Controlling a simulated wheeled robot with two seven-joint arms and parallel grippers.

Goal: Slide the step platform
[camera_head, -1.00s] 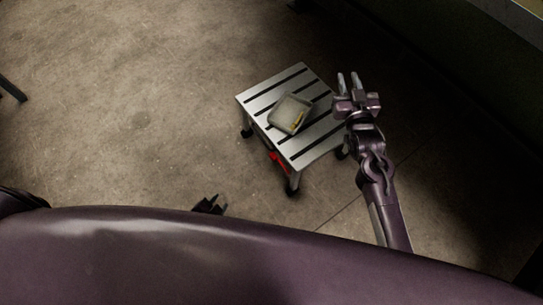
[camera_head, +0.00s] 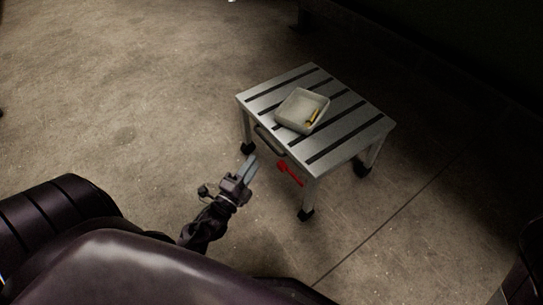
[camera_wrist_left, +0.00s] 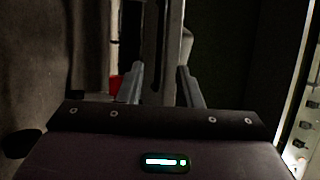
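The step platform (camera_head: 338,130) is a low silver stand with dark slots across its top and black feet. It stands upright on the floor right of centre in the head view. A dark handle (camera_head: 268,141) shows at its near left edge. My left gripper (camera_head: 251,169) is below and left of that edge, pointing up toward it, apart from the handle. In the left wrist view its two fingers (camera_wrist_left: 161,88) are spread. A grey upright bar (camera_wrist_left: 165,40) shows beyond and between them; I cannot tell which part it is. My right gripper is out of view.
The concrete floor (camera_head: 120,130) is clear to the left. A dark wall runs along the upper right.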

